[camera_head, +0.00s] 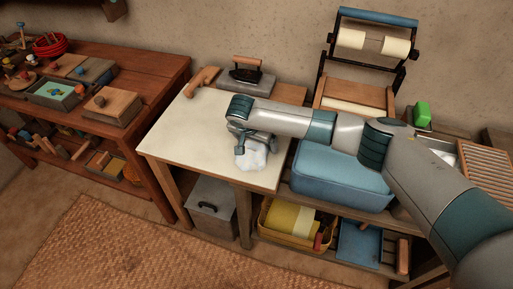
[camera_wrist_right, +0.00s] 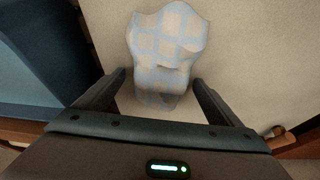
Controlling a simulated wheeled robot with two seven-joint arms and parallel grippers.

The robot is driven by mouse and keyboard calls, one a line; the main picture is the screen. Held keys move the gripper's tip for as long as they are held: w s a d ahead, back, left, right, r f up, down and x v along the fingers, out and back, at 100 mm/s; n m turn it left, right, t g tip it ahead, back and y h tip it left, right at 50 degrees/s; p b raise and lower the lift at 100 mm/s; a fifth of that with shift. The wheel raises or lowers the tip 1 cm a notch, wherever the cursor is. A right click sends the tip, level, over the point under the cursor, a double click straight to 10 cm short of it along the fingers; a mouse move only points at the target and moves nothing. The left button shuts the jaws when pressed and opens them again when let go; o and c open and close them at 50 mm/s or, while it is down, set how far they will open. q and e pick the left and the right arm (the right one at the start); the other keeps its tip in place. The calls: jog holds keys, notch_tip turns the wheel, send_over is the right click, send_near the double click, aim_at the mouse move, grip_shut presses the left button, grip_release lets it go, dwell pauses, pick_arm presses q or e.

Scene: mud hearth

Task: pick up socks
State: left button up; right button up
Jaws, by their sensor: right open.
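The socks (camera_head: 252,155) are a small white and pale blue checked bundle lying on the light tabletop (camera_head: 190,137) near its right front. They also show in the right wrist view (camera_wrist_right: 168,45), upper middle. My right gripper (camera_head: 245,142) is above the bundle with its arm reaching in from the right. In the right wrist view the gripper (camera_wrist_right: 158,85) is open, and the lower end of the bundle lies between its two fingers. I see a gap on both sides of the cloth. My left gripper is not in view.
An iron (camera_head: 248,70) stands at the back of the table. A blue basin (camera_head: 340,178) sits right of it, below a wringer (camera_head: 370,45). A wooden bench (camera_head: 150,75) with boxes and tools is at the left. A woven mat (camera_head: 110,245) covers the floor in front.

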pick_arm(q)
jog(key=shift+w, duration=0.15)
pick_arm(e)
jog(key=c, duration=1)
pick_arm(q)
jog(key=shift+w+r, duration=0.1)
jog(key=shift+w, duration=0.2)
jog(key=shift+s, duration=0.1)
